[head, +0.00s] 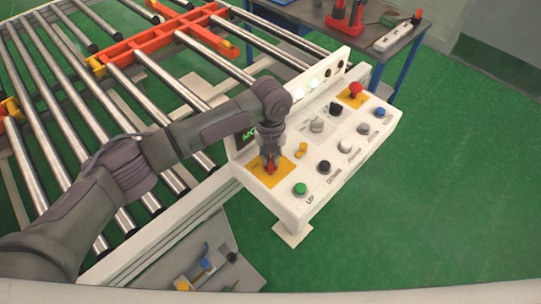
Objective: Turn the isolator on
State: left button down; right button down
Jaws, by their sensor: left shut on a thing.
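The white control panel (318,200) stands at the side of the roller conveyor. Its isolator, a red knob (270,169) on a yellow plate (286,166), sits at the near left corner of the panel. My left gripper (270,160) points down over this plate and is shut on the red knob. The fingers and wrist hide part of the knob, and I cannot tell which way it is turned. My right gripper is not in view.
A yellow switch (301,149), a green button (300,189), a black button (323,167) and a red mushroom button (355,89) are on the panel. Lit white lamps (314,83) show on its upright back. A workbench (370,45) stands behind. Green floor (450,200) is clear to the right.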

aim_at(271, 159)
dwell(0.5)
pick_arm(q)
jog(key=c, duration=1.1)
grip_release()
jog(key=shift+r, duration=0.15)
notch_tip(271, 159, up, 12)
jog(key=shift+f, duration=0.1)
